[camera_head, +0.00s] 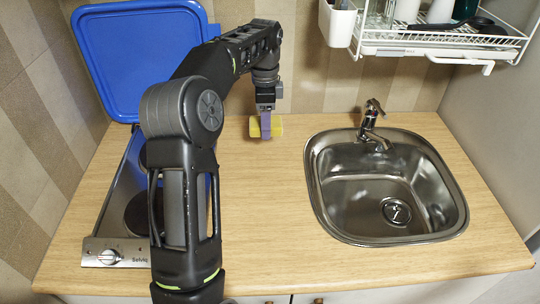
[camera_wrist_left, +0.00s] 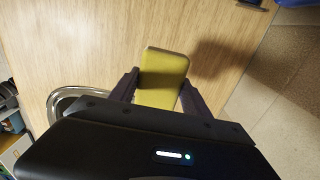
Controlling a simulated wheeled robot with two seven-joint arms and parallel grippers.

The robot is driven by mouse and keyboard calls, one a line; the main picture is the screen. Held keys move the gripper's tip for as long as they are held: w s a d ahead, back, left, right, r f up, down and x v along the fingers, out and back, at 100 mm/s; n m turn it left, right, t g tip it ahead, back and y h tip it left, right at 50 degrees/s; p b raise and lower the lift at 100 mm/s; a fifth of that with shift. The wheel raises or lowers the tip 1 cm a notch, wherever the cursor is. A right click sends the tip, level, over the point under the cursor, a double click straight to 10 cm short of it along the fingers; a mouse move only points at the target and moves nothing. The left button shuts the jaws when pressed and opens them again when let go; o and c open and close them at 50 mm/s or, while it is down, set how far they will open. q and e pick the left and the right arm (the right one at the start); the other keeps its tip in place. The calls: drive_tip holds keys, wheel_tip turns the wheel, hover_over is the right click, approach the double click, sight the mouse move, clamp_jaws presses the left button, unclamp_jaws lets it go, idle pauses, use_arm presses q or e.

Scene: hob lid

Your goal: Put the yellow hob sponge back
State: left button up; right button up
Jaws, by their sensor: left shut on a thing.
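The yellow sponge (camera_head: 277,126) is in my left gripper (camera_head: 265,122), over the back of the wooden counter between the hob and the sink. In the left wrist view the sponge (camera_wrist_left: 163,75) sits between the two dark fingers of the gripper (camera_wrist_left: 160,92). The gripper is shut on it. A shadow lies on the wood beside the sponge. I cannot tell exactly how high it is above the counter. The hob (camera_head: 115,215) is at the left, partly hidden by my left arm. Its blue lid (camera_head: 135,55) stands raised against the wall. My right gripper is not in view.
A steel sink (camera_head: 330,205) with a tap (camera_head: 371,120) is set into the counter on the right. A white wire rack (camera_head: 440,45) with dishes hangs above it. The counter (camera_head: 270,215) between the hob and the sink is clear.

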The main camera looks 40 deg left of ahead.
use_arm(q)
drive_tip(key=shift+f, duration=0.1)
hover_over(266, 157)
wheel_tip(266, 157, down, 6)
drive_tip(key=shift+f+p, duration=0.1)
drive_tip(key=shift+p, duration=0.35)
wheel_tip(266, 157, down, 3)
drive_tip(key=shift+s+r+p, duration=0.1)
drive_tip(key=shift+p, duration=0.25)
drive_tip(key=shift+f, duration=0.45)
drive_tip(key=shift+f, duration=0.1)
drive_tip(key=o, duration=1.5)
drive_tip(key=shift+c, duration=0.2)
